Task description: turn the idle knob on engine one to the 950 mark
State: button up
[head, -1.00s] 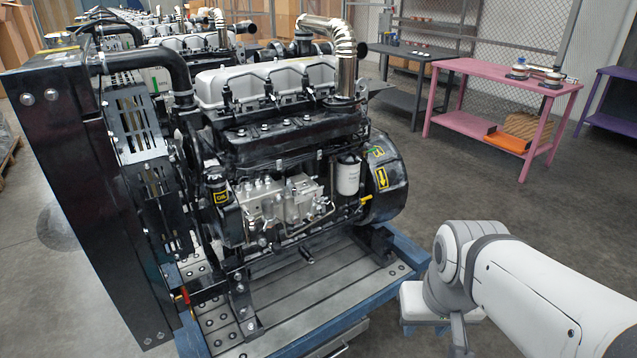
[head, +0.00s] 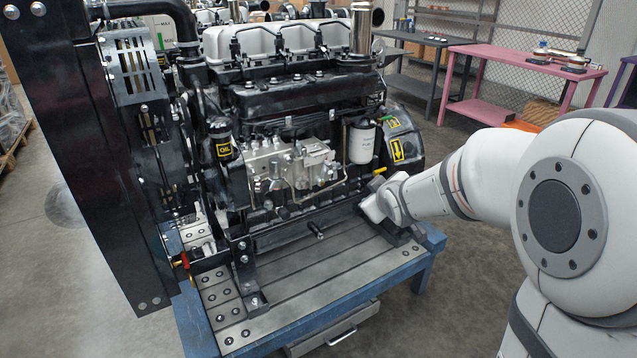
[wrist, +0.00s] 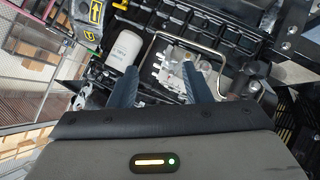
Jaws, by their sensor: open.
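The nearest diesel engine (head: 300,100) stands on a blue-framed stand, with a silver fuel pump block (head: 290,165) on its near side. I cannot make out the idle knob or its marks in either view. In the head view my arm's white end reaches the engine's lower right, near the white filter; the fingers cannot be made out there. In the wrist view my gripper (wrist: 158,76) is open, its two blue-grey fingers apart and empty. They point at the engine's side, with the silver pump block (wrist: 176,58) beyond and partly between them.
The white filter (head: 361,143) and a yellow handle (head: 379,171) sit near my arm's end. A thin bent metal pipe (wrist: 190,42) crosses in front of the pump in the wrist view. A short dark handle (head: 316,230) sticks out low over the deck (head: 300,268). A pink bench (head: 490,108) stands behind.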

jog(key=w+a+f+n+t+y+b, duration=0.2)
jog(key=w+a+f+n+y+b, duration=0.15)
jog(key=w+a+f, duration=0.3)
jog(key=n+t+y+b, duration=0.2)
jog(key=n+y+b, duration=0.2)
jog(key=n+y, duration=0.1)
send_near(306, 186)
jog(key=x, duration=0.8)
jog(key=shift+w, duration=0.1)
grip_shut()
